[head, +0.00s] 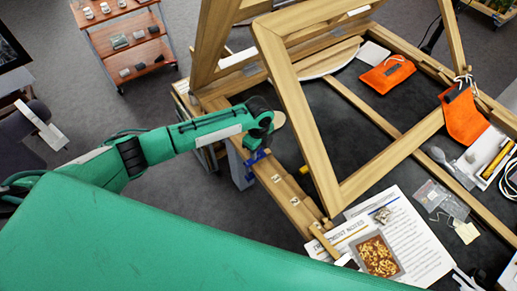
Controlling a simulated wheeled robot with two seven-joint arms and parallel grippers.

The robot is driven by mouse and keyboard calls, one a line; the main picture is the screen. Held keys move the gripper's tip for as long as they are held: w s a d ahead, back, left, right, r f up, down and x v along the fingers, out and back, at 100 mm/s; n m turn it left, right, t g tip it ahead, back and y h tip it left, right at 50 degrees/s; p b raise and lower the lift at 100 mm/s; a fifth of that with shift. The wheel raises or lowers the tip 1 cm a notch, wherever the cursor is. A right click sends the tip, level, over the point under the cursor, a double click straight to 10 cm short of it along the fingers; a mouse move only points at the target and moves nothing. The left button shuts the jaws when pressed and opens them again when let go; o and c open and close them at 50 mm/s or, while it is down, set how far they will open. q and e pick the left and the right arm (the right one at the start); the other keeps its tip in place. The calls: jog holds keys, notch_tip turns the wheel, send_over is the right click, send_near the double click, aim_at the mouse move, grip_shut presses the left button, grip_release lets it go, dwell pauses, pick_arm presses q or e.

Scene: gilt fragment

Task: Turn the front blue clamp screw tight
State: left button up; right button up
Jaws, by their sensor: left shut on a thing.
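A blue clamp screw (254,159) sits at the left edge of the wooden bench frame (290,203). My left gripper (254,146) reaches in from the left and is shut on the blue clamp screw from above. The fingertips are small and dark in this view, so their exact contact is hard to see. My right gripper is not in view.
A tilted wooden easel frame (300,107) rises just right of my left gripper. A shelf cart (130,45) stands at the back left.

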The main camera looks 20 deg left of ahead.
aim_at(259, 151)
pick_arm(q)
jog(key=shift+r+m, duration=0.1)
jog(key=shift+m, duration=0.4)
jog(key=o, duration=1)
notch_tip(259, 151, up, 14)
jog(key=b, duration=0.5)
jog(key=shift+f, duration=0.2)
